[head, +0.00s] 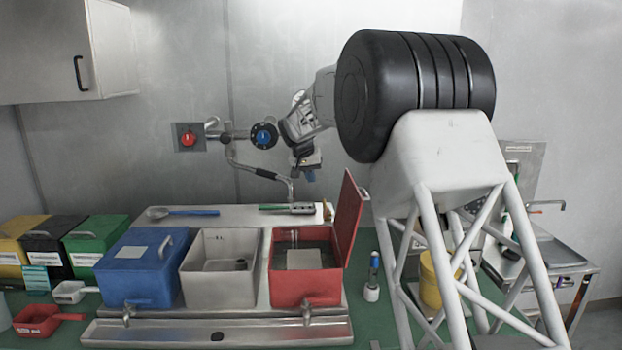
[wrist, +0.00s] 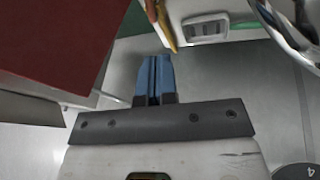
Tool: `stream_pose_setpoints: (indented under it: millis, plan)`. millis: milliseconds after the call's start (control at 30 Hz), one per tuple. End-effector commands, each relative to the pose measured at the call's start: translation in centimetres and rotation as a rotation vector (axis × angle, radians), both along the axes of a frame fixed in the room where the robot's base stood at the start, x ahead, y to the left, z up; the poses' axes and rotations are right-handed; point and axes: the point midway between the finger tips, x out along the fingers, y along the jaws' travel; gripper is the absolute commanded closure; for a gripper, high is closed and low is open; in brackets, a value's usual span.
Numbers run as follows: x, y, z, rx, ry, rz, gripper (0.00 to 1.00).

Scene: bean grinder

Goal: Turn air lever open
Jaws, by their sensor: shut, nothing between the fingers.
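A steel pipe fitting on the back wall carries a red knob (head: 188,138) at its left and a round blue knob (head: 264,134) at its right. A curved pipe with a dark grip (head: 266,172) runs down from it. I cannot tell which part is the air lever. My gripper (head: 309,175) hangs in the air just right of the blue knob, pointing down and apart from the fitting. Its blue fingertips (wrist: 153,75) are together and empty in the wrist view. A shiny curved metal part (wrist: 291,32) shows at the upper right there.
Below stand a blue lidded box (head: 140,265), an open beige box (head: 220,268) and a red box (head: 305,270). The red box's raised lid (head: 349,222) stands below and right of my gripper; red also fills the wrist view's upper left (wrist: 60,40). A blue-handled spoon (head: 185,212) lies behind.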

Motion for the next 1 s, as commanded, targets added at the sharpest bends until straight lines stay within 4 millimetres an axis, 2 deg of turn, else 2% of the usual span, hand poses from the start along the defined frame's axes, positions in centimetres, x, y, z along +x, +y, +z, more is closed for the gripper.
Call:
stream_pose_setpoints:
  millis: [33, 300, 1000]
  plan:
    - [0.0, 0.0, 0.0, 0.0, 0.0, 0.0, 0.98]
    - [0.3, -0.2, -0.5, 0.003, 0.018, -0.007, 0.6]
    - [3.2, -3.4, -5.5, 0.06, 0.267, -0.094, 0.6]
